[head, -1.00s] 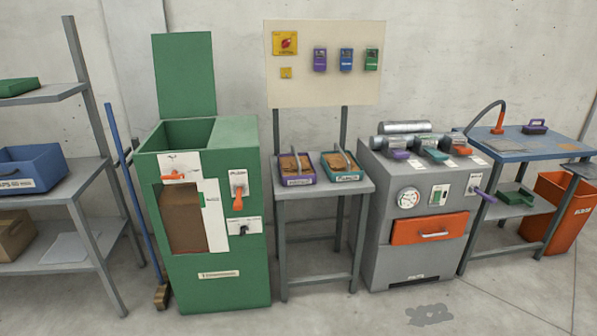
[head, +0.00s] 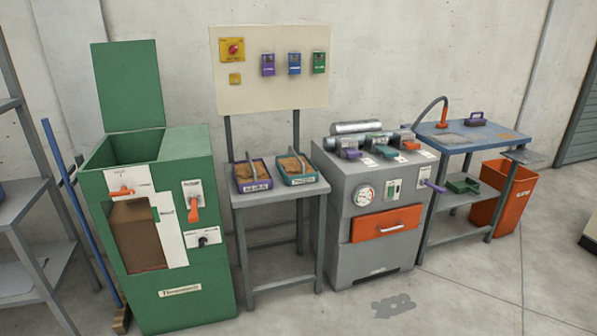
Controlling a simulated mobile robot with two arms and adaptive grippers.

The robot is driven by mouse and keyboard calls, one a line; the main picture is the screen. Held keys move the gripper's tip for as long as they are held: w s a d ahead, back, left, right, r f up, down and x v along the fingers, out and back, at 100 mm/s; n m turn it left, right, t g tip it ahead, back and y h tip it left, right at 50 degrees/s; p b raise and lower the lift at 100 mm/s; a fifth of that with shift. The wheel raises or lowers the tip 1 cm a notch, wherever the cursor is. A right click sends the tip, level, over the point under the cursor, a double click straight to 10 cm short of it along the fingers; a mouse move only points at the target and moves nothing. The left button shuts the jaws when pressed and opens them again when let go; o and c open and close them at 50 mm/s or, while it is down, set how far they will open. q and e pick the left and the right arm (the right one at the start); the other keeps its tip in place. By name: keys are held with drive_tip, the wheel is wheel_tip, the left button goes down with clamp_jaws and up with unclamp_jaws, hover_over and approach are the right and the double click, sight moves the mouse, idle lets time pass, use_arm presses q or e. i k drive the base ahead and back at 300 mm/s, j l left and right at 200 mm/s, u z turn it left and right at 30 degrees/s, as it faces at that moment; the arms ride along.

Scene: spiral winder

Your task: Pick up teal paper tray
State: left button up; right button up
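The teal paper tray (head: 300,179) stands on the small grey table between the green machine and the grey machine. It has a teal rim with a pale label on its front, brown contents and a grey handle arching over it. A purple tray (head: 253,186) of the same kind stands just left of it, with brown contents and a handle. Neither of my grippers shows in the head view.
The grey table (head: 280,200) has a narrow bare front strip. The green machine (head: 160,290) stands left, the grey machine (head: 335,245) right. A blue-topped bench (head: 470,145) and orange bin (head: 508,195) are farther right. The floor in front (head: 450,290) is mostly clear.

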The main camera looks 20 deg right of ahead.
sight(295, 169)
drive_tip(key=i+l, duration=0.15)
drive_tip(key=i, duration=0.25)
drive_tip(key=i+l, duration=0.15)
drive_tip(key=i, duration=0.2)
drive_tip(key=i+l, duration=0.15)
drive_tip(key=i, duration=0.25)
